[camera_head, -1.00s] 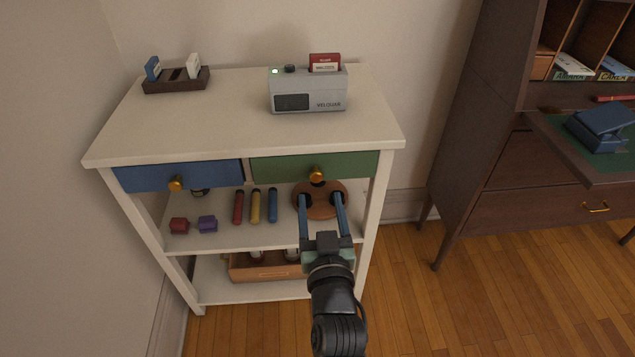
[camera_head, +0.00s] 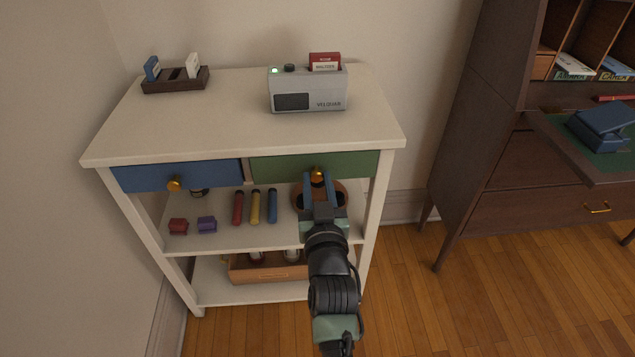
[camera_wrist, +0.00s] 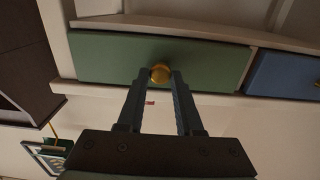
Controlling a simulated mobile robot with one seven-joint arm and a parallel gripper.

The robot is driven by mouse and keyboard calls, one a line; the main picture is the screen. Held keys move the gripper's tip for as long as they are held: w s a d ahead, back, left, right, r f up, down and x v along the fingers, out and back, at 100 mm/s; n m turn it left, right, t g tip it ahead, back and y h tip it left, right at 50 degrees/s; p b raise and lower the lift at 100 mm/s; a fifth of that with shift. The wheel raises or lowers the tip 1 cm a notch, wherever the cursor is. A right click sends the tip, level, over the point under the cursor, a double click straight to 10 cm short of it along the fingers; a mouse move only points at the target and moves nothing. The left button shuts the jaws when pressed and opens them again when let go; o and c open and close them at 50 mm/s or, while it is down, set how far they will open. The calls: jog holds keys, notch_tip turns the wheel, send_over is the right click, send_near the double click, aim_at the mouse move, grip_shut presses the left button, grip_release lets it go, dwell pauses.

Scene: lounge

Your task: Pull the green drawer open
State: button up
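The green drawer (camera_head: 350,163) is at the upper right of the white shelf unit, under its top. Its front looks flush with the unit, so it appears closed. It also shows in the wrist view (camera_wrist: 110,58). Its round gold knob (camera_head: 317,174) is at the middle of the front. My gripper (camera_head: 318,182) is at the knob, one finger on each side. In the wrist view the knob (camera_wrist: 160,73) sits between the fingertips (camera_wrist: 160,76), with no clear gap, so the gripper looks shut on it.
A blue drawer (camera_head: 205,174) with a gold knob is to the left. Below are colored cylinders, small blocks and a round wooden piece (camera_head: 340,190) behind my gripper. A grey device (camera_head: 308,92) stands on top. A dark desk (camera_head: 490,170) stands right; the floor between is clear.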

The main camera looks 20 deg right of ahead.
grip_shut()
dwell(1.0)
